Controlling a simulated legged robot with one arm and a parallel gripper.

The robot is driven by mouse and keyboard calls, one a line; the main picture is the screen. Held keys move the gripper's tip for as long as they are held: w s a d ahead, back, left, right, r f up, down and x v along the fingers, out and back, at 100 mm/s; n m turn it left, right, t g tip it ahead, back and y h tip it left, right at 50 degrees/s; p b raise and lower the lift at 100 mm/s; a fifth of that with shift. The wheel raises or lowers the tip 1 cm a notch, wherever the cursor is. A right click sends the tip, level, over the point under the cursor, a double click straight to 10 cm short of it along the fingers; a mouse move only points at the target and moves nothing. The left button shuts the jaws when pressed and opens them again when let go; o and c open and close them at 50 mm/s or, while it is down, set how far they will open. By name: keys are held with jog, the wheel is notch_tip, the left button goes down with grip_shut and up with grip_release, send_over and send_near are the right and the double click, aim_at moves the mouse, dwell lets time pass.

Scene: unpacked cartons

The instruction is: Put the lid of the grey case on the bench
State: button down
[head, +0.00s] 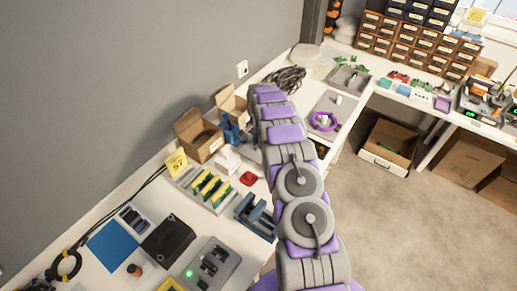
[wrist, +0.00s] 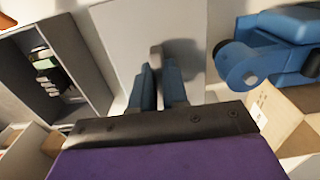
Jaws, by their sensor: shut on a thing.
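In the wrist view, my gripper (wrist: 158,72) has its two blue fingers closed on a small grey tab. The tab stands at the flat light grey lid (wrist: 122,35), which fills the upper middle of that view. Left of the lid is an open grey case (wrist: 97,88) with dark and pale items inside. The lid appears apart from the case opening, though whether it touches anything below is unclear. In the head view, my arm hides the gripper and the lid. The white bench (head: 103,198) runs along the wall.
A blue jointed tool (wrist: 255,65) and an open carton (wrist: 285,125) are close at the right in the wrist view. In the head view, a black box (head: 168,240), a blue mat (head: 113,243) and a red item (head: 249,178) crowd the bench. Small bare patches lie between them.

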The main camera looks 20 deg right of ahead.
notch_tip(320, 180, down, 3)
jog(key=shift+f+b, duration=0.2)
jog(key=shift+b, duration=0.15)
jog(key=shift+r, duration=0.1)
jog(key=c, duration=1.1)
grip_release()
jog(key=shift+c, duration=0.2)
